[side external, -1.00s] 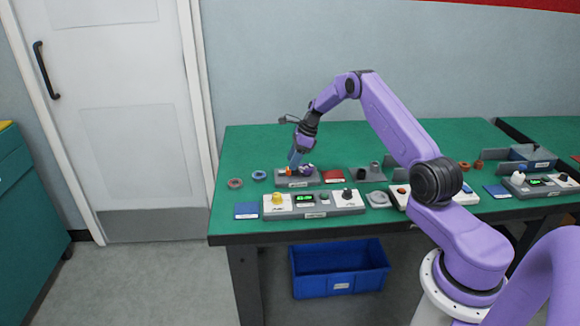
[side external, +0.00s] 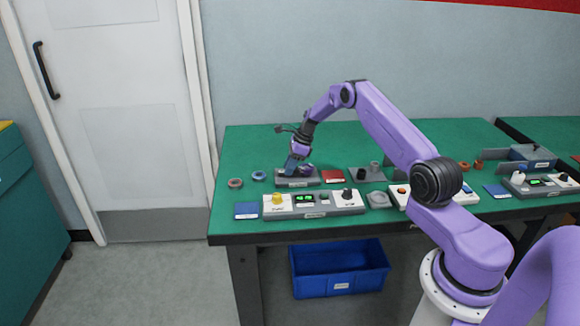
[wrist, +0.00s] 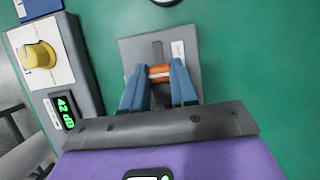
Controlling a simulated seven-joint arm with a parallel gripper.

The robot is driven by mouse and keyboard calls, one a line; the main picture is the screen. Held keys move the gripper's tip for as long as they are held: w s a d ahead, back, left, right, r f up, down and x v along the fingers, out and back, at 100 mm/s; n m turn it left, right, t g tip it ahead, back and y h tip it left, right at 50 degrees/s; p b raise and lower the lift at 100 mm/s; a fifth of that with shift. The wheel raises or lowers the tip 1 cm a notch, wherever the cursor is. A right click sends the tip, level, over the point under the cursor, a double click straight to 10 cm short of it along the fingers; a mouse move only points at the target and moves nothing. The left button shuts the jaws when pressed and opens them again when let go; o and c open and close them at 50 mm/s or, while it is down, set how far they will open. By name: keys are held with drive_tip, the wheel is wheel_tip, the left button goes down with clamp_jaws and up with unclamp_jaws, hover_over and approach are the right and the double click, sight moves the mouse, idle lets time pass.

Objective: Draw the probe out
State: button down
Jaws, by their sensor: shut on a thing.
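The probe (wrist: 158,72) shows as an orange cylindrical grip in the wrist view. It lies across the space between my gripper's two blue fingertips, which touch it at both ends. My gripper (wrist: 159,75) is shut on it. Below it is a grey block (wrist: 132,48) with a dark slot and a white label. In the side view my gripper (side external: 293,167) is low at the grey block (side external: 298,183) and hides the probe. I cannot tell how deep the probe sits in the block.
A grey console (side external: 315,205) with a yellow knob (side external: 277,197) and green display stands just in front of the block. A red pad (side external: 333,176) and a grey stand (side external: 367,174) lie to the right. Rings (side external: 259,175) lie to the left. The green table behind is clear.

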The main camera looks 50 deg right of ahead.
sight(301, 167)
drive_tip(key=shift+w+a, duration=0.95)
drive_tip(key=shift+a, duration=0.05)
drive_tip(key=c, duration=0.9)
unclamp_jaws()
drive_tip(key=shift+s+d+r, duration=0.15)
drive_tip(key=shift+d+r, duration=0.1)
drive_tip(key=shift+r, duration=0.3)
drive_tip(key=v, duration=1.6)
drive_tip(key=shift+r, duration=0.15)
